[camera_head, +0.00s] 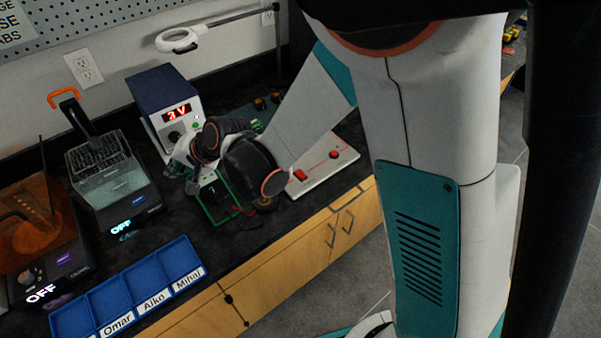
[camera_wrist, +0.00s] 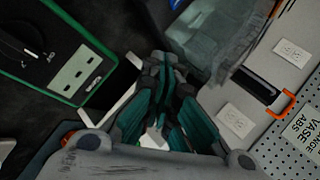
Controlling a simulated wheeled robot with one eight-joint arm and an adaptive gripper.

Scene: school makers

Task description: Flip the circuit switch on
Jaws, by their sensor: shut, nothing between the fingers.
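A white circuit board (camera_head: 335,160) with red lines lies on the dark bench, right of my wrist in the head view. A red block (camera_head: 300,175), which looks like the switch, sits at its near left edge; its on or off position is too small to tell. My arm partly covers the board's far left side. My gripper (camera_head: 178,168) is left of the board, in front of the power supply, apart from the red block. In the wrist view my gripper (camera_wrist: 163,60) has its teal fingers together and empty. I cannot make out the switch there.
A blue power supply (camera_head: 165,90) with a red display stands behind my gripper. A green-edged multimeter (camera_head: 217,203) lies below my wrist and shows in the wrist view (camera_wrist: 75,65). Two machines reading OFF (camera_head: 115,185) (camera_head: 35,250) and blue labelled trays (camera_head: 140,285) stand left.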

